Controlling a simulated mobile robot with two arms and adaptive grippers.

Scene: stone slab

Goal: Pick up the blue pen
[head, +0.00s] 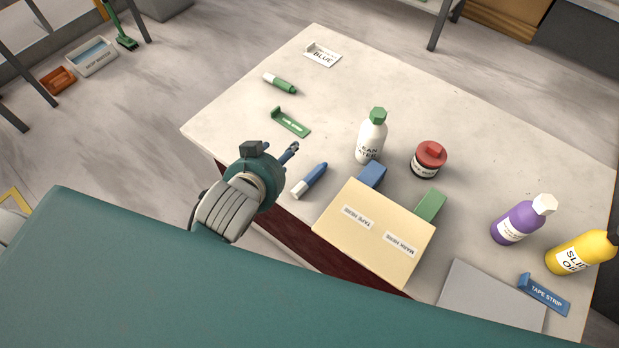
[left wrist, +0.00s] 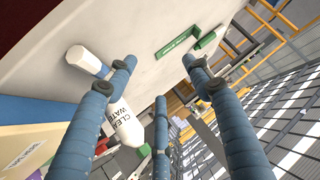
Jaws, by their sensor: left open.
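The blue pen (head: 310,181) lies on the stone slab near its front edge, its white cap toward the lower left. In the left wrist view, the pen (left wrist: 88,61) is at the upper left, partly behind one finger. My left gripper (head: 291,153) is open and empty, just left of the pen in the head view. In the left wrist view its fingers (left wrist: 159,62) are spread apart, and the pen is off to the left of the space between them. My right gripper is not in view.
On the slab (head: 230,125) are a white bottle with green cap (head: 371,140), a cardboard box (head: 372,235), a red-lidded jar (head: 429,160), a green marker (head: 280,83) and a green holder (head: 290,123). Purple (head: 520,222) and yellow (head: 578,255) bottles stand at right. The far middle is clear.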

